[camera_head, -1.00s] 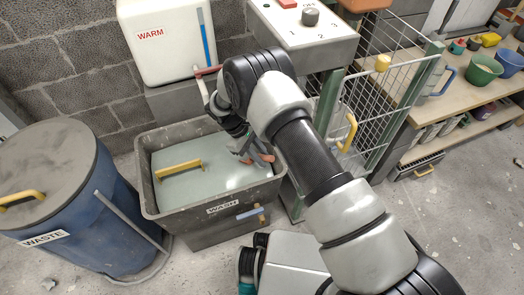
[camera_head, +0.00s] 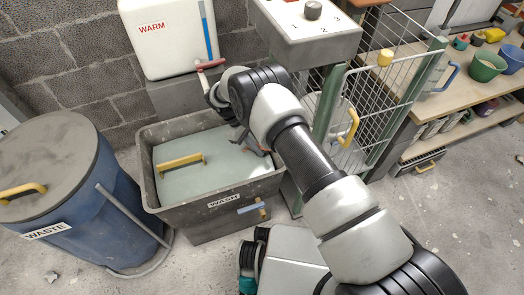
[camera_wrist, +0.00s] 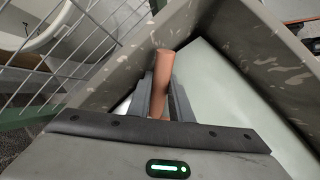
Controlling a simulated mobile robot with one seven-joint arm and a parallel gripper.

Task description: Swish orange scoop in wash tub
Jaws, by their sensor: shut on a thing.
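The wash tub (camera_head: 215,209) is a grey box labelled WASH. A flat pale green surface with a yellow handle (camera_head: 180,165) covers most of its opening; this surface (camera_wrist: 235,95) also shows in the wrist view. My gripper (camera_wrist: 162,98) is at the tub's right end, with its fingers inside the walls. It is shut on the reddish-orange scoop's handle (camera_wrist: 164,68), which stands up between the fingers. The scoop's lower part is hidden by my gripper, so I cannot tell how deep it sits. In the head view my arm hides most of the scoop.
A white WARM tank (camera_head: 165,45) with a red-handled tap stands behind the tub. A blue WASTE barrel (camera_head: 75,215) is at left. A control box (camera_head: 305,35) and a wire cage (camera_head: 365,110) stand at right, close to my arm. A bench (camera_head: 445,100) is farther right.

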